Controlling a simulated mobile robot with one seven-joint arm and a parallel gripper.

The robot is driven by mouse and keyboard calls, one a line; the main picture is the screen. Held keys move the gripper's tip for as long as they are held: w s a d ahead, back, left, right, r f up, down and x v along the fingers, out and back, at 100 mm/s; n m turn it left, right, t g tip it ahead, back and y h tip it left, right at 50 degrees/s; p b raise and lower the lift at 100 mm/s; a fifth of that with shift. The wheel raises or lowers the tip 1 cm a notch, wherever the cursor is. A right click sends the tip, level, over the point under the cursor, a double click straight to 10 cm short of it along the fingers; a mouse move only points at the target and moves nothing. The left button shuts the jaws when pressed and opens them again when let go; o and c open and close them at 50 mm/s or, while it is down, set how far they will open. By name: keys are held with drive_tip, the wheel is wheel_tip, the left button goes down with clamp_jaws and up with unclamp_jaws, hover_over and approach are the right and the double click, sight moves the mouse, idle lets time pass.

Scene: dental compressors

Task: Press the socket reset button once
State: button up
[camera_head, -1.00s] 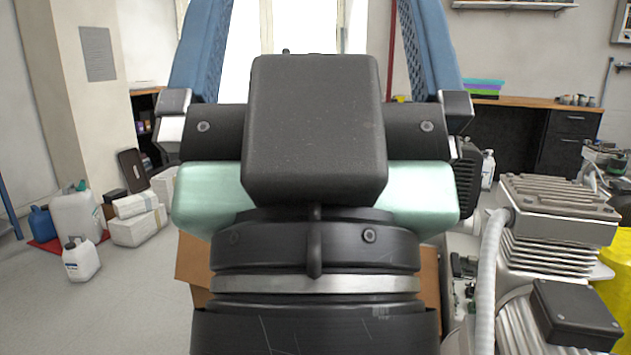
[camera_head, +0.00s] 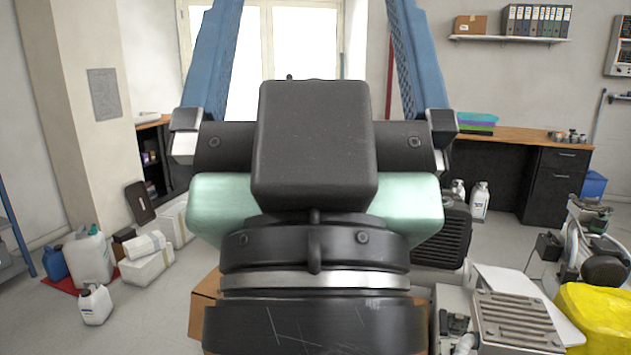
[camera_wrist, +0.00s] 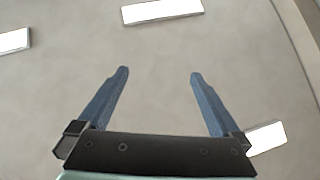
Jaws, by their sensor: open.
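My gripper (camera_head: 314,30) is raised in front of the head camera, with its two blue fingers spread wide and nothing between them. In the wrist view my gripper (camera_wrist: 159,75) is also open and empty, with the pale ceiling behind it. I cannot make out a socket or a reset button in either view. My wrist and gripper body hide the middle of the head view.
A compressor with a ribbed metal head (camera_head: 515,325) stands at lower right, near a yellow container (camera_head: 595,315). A dark desk (camera_head: 555,180) and a wall shelf (camera_head: 510,38) are behind. Jugs (camera_head: 95,304) and white boxes (camera_head: 148,268) lie left. Grey floor shows between.

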wheel_tip(320, 180, up, 7)
drive_tip(key=p, duration=0.5)
